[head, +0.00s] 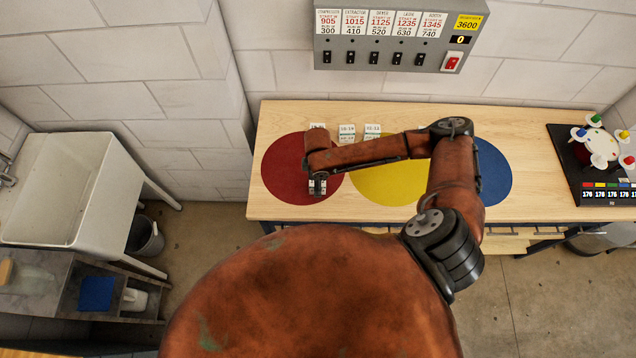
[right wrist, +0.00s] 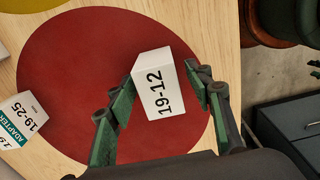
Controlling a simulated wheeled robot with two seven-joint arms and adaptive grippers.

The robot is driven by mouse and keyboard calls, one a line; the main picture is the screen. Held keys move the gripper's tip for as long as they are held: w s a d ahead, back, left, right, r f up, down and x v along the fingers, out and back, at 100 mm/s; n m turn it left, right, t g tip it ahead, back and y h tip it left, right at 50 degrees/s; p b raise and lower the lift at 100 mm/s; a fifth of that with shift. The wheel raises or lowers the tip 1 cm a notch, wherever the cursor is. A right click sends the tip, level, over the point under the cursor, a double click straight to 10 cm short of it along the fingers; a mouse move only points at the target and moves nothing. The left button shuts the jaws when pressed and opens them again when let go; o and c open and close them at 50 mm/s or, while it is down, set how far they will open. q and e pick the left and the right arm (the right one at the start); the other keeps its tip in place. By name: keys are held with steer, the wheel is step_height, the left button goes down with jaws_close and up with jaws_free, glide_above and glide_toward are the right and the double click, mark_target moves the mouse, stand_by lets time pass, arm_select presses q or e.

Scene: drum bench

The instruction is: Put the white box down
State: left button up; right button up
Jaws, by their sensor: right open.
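A white box (right wrist: 158,84) marked 19-12 is over the red circle (right wrist: 60,70) in the right wrist view. It is between the two fingers of my right gripper (right wrist: 162,88), which is open, with a finger close on each side. Whether the fingers touch it, or its base rests on the circle, I cannot tell. In the head view my right gripper (head: 318,178) is low over the lower right part of the red circle (head: 285,172), and a little of the white box (head: 317,188) shows below it. My left gripper is not in view.
White boxes (head: 347,131) stand along the bench's back edge; one marked 19-25 (right wrist: 22,118) is beside the red circle. Yellow (head: 385,188) and blue (head: 496,175) circles lie to the right, partly behind my arm.

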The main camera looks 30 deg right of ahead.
step_height(320, 180, up, 12)
steer(key=shift+b, duration=0.4)
steer(key=shift+r, duration=0.1)
